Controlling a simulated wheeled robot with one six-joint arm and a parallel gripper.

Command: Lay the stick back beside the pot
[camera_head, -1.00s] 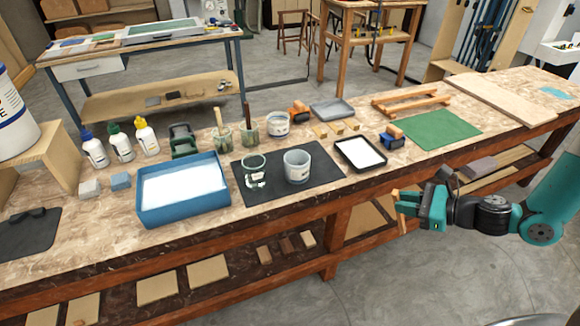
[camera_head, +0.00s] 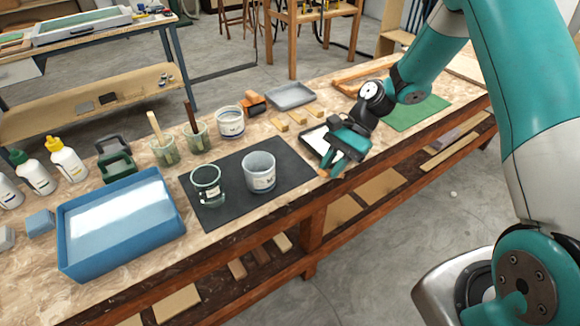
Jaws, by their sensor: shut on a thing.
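My gripper (camera_head: 333,170) is over the front right of the bench, above the black tray with a white surface. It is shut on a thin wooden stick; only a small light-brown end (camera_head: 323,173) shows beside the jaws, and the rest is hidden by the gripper. A pale grey pot (camera_head: 259,172) with a label stands upright on the dark mat (camera_head: 224,214), to the left of my gripper and apart from it. A clear glass jar (camera_head: 207,186) stands left of the pot on the same mat. Another labelled pot (camera_head: 230,123) stands behind the mat.
The black tray (camera_head: 309,141) is partly hidden by my gripper. Two jars with brushes (camera_head: 164,152) stand behind the mat. A blue tub (camera_head: 120,222) is at the left. Small wooden blocks (camera_head: 297,117) and a grey tray (camera_head: 290,95) lie behind. The mat is bare right of the pot.

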